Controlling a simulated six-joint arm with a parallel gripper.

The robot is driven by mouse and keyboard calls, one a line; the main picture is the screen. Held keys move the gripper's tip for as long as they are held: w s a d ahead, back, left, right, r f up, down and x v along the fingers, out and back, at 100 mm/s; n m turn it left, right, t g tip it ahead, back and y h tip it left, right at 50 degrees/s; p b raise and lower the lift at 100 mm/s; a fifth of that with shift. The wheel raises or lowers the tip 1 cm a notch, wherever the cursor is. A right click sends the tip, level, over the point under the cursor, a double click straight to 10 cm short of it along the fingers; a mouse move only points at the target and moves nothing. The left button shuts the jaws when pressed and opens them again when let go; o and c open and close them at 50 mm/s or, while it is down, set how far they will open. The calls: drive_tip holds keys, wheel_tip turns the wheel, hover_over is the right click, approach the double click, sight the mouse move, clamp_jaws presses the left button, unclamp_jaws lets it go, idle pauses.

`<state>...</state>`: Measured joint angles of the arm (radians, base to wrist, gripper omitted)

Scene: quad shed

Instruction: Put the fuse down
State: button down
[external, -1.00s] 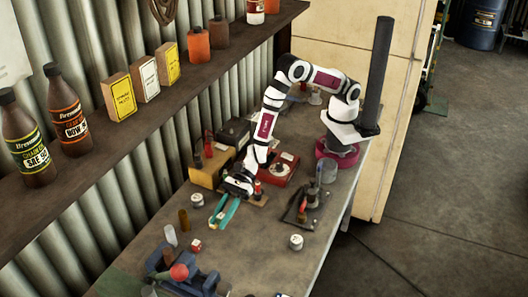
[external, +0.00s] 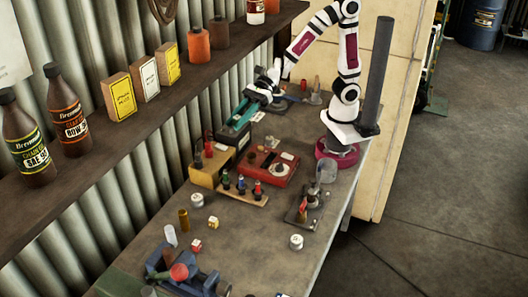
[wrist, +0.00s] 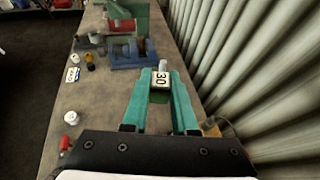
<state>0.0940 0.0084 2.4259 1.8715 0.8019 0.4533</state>
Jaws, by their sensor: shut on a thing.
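My gripper (wrist: 161,84) has long teal fingers and is shut on the fuse (wrist: 161,81), a small block with a white face marked 30 and a green lower part. The fuse sits between the fingertips in the wrist view. In the external view my gripper (external: 234,124) is raised over the far part of the bench, above the dark box behind the yellow box. The fuse is too small to make out there. Two other small blocks, one yellow and white (external: 213,222) and one red and white (external: 196,246), lie on the bench.
A yellow box (external: 206,172), a red device (external: 268,168) and a board with several coloured posts (external: 251,194) stand below my gripper. A blue vise (external: 178,281) is at the near end. The corrugated wall runs close alongside. The bench middle (external: 248,232) is mostly clear.

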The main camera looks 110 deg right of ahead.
drive_tip(key=s+d+r, duration=0.3)
drive_tip(key=d, duration=0.5)
drive_tip(key=shift+s+d+r+m+h, duration=0.2)
drive_tip(key=shift+d+m+h, duration=0.1)
drive_tip(key=shift+d, duration=0.1)
